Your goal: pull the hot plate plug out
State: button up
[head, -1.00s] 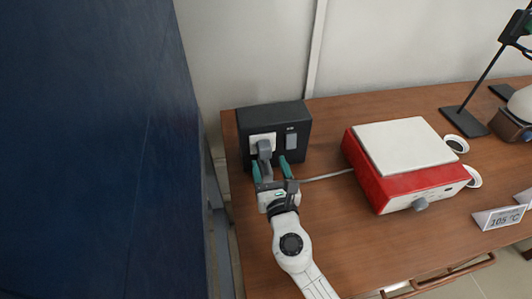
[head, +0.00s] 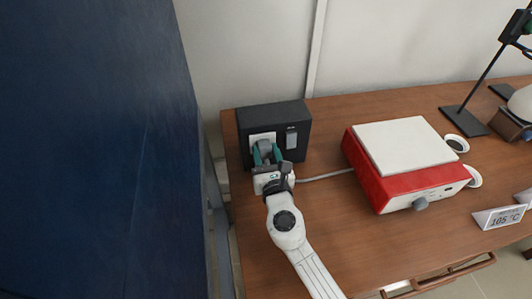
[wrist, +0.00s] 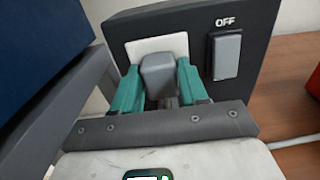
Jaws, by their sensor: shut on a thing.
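The grey plug (wrist: 158,75) sits at the white socket plate (wrist: 186,44) on the front of a black outlet box (head: 255,118). In the head view the plug (head: 264,146) is partly hidden by my fingers. My gripper (head: 266,155) is shut on the plug, with a teal finger on each side; it fills the lower part of the wrist view (wrist: 160,92). The plug appears still against the socket plate; its pins are not visible. The hot plate (head: 405,165), red with a white top, stands to the right, and a grey cable (head: 325,176) runs from it toward my gripper.
A grey switch (wrist: 227,56) marked OFF is right of the plug on the box. A tall dark blue panel (head: 90,150) stands close on the left. A 105 °C sign (head: 498,217) stands at right. Wooden tabletop (head: 335,235) in front is clear.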

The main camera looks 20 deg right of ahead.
aim_at(266, 154)
grip_shut()
jog(key=shift+s, duration=0.1)
jog(key=shift+s+a, duration=0.2)
jog(key=shift+s, duration=0.75)
jog(key=shift+s+a, duration=0.2)
jog(key=shift+s, duration=0.7)
jog(key=o, duration=0.6)
grip_release()
jog(key=shift+c, duration=0.2)
jog(key=shift+s, duration=0.1)
